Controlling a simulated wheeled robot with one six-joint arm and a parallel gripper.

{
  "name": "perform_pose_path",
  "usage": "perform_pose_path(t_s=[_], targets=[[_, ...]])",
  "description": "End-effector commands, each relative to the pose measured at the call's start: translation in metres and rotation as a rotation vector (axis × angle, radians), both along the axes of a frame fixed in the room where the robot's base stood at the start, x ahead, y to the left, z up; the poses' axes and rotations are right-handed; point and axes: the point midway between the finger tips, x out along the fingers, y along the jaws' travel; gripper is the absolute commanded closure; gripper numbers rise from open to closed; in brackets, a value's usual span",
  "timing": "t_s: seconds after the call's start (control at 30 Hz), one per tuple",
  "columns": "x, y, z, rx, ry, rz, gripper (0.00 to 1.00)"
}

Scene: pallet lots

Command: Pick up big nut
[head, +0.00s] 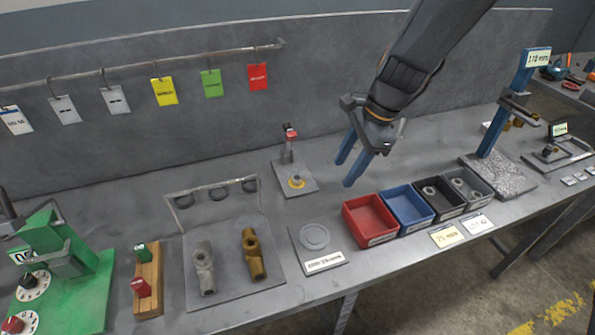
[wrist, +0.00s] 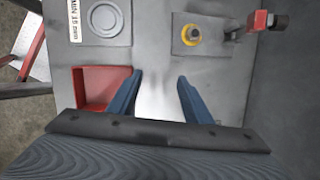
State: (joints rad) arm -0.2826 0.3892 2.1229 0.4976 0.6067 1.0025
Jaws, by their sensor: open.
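My gripper (head: 344,173) is open and empty, above the bench behind the red bin, with its two blue fingers pointing down. In the wrist view its fingers (wrist: 158,78) are spread over bare bench, with nothing between them. A grey nut (head: 429,191) lies in the black bin (head: 445,210), to the right of my gripper. Smaller-looking metal pieces (head: 459,183) lie in the grey bin (head: 481,196) beside it. I cannot tell for sure which piece is the big nut. Neither nut shows in the wrist view.
The red bin (head: 372,237) and blue bin (head: 411,222) look empty; the red one (wrist: 83,90) shows in the wrist view. A small stand with a yellow ring (head: 296,182) is left of my gripper. A blue post (head: 505,125) stands right of the bins.

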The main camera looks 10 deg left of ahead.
Motion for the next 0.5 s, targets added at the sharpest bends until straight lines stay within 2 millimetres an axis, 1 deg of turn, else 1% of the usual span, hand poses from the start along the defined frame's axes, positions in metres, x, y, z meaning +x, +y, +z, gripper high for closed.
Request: perform_pose_path(t_s=[0.03,0.1,0.2,0.3,0.5], targets=[[0.006,0.024,0.003,0.024,0.033,-0.082,0.55],[0.015,0.050,0.005,0.055,0.074,-0.200,0.55],[0.022,0.075,0.004,0.084,0.120,-0.315,0.55],[0.026,0.088,0.002,0.098,0.144,-0.375,0.55],[0.027,0.098,-0.016,0.102,0.152,-0.392,0.55]])
